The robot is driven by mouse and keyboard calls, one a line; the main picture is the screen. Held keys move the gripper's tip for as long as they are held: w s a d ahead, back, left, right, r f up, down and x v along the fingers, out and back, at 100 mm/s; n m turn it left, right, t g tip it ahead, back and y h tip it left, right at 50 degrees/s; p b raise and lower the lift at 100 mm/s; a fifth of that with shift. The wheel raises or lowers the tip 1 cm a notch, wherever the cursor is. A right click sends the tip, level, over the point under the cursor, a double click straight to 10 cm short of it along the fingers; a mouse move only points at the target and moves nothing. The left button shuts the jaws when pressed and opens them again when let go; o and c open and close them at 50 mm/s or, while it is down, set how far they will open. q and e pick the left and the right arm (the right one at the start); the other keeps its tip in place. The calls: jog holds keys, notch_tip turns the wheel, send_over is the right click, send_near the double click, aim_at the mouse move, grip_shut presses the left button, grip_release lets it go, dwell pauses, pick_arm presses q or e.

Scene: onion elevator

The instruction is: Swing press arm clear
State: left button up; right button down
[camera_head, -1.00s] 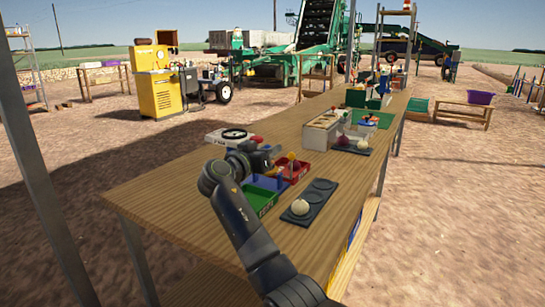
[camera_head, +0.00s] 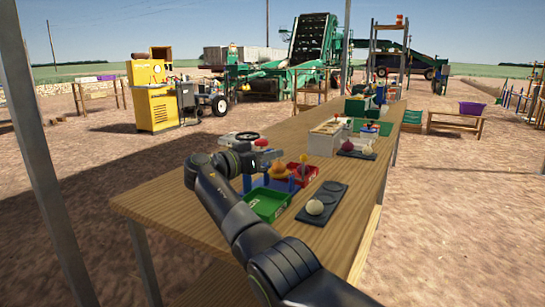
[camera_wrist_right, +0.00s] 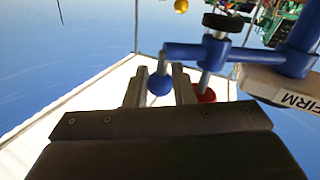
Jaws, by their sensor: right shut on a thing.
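In the right wrist view the press arm (camera_wrist_right: 195,51) is a blue bar with a black knob (camera_wrist_right: 222,22) on top and a blue ball (camera_wrist_right: 160,84) hanging at its end. My right gripper (camera_wrist_right: 160,90) has its two grey fingers either side of that ball, shut on it. A cream body marked "FIRM" (camera_wrist_right: 296,88) stands at the right by the blue bar. A red ball (camera_wrist_right: 206,95) sits partly behind the right finger. In the head view my right gripper (camera_head: 268,158) is above the bench trays and hides most of the press. My left gripper is out of view.
On the wooden bench (camera_head: 175,205) are a green tray (camera_head: 266,204), a red tray (camera_head: 304,173), an orange-brown onion (camera_head: 277,171) and a dark slab (camera_head: 330,195) bearing a pale onion (camera_head: 314,207). A white dial device (camera_head: 238,137) stands behind. The near left bench top is clear.

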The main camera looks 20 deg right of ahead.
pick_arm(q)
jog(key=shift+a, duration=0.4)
pick_arm(e)
jog(key=shift+a+r+m+g, duration=0.1)
jog(key=shift+a+m+g, duration=0.25)
jog(key=shift+a, duration=0.25)
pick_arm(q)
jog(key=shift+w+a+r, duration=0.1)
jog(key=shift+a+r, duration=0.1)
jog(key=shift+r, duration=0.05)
pick_arm(e)
jog(key=shift+s+a+g, duration=0.1)
jog(key=shift+g, duration=0.15)
jog(key=c, duration=1.3)
grip_release()
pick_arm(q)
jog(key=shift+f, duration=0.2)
pick_arm(e)
jog(key=shift+o, duration=0.2)
